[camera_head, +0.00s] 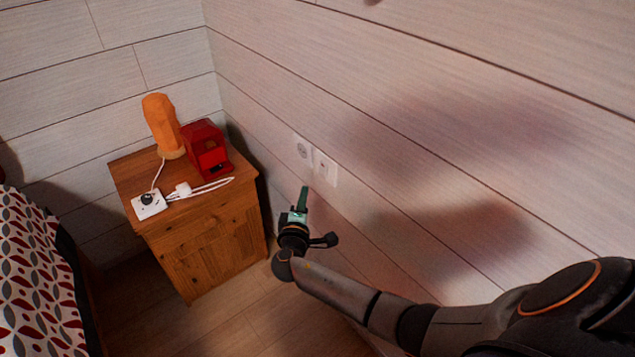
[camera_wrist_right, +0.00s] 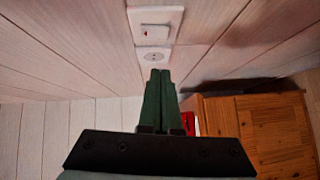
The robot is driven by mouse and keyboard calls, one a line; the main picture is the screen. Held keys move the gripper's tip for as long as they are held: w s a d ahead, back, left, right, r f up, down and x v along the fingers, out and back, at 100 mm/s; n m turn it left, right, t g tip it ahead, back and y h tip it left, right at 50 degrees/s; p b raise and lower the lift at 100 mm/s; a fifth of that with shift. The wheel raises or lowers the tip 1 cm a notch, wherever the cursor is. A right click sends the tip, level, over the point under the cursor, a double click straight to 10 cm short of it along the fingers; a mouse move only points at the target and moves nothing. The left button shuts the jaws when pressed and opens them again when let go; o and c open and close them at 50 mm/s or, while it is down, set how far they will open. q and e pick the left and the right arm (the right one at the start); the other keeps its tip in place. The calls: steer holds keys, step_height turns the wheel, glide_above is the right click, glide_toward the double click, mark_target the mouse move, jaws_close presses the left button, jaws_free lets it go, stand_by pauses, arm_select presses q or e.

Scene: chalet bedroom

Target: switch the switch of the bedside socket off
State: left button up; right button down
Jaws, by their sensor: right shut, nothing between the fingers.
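The bedside socket is a white double wall plate, with a round outlet (camera_head: 302,149) and a switch (camera_head: 326,168) side by side on the right wall. In the right wrist view the switch (camera_wrist_right: 155,30) is at the top with a small red mark, and the outlet (camera_wrist_right: 153,56) is below it. I cannot tell the switch's position for sure. My right gripper (camera_head: 304,188) is shut and empty, its green fingers pointing up just below the plate in the head view. Its fingertips (camera_wrist_right: 160,73) appear near the outlet; contact is not clear. My left gripper is not in view.
A wooden nightstand (camera_head: 200,225) stands in the corner, also in the wrist view (camera_wrist_right: 270,130). On it are an orange lamp (camera_head: 162,125), a red box-like object (camera_head: 206,150), and a white socket block (camera_head: 148,204) with cable. A patterned bed (camera_head: 35,270) is at left.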

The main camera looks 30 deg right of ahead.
mark_target(319, 172)
steer(key=w+d, duration=0.1)
steer(key=d, duration=0.1)
steer(key=w+d, duration=0.1)
steer(key=d, duration=0.1)
steer(key=w+d+f, duration=0.1)
steer(key=d, duration=0.1)
steer(key=shift+w+d+b, duration=0.3)
steer(key=shift+w+d, duration=0.05)
steer(key=shift+d, duration=0.05)
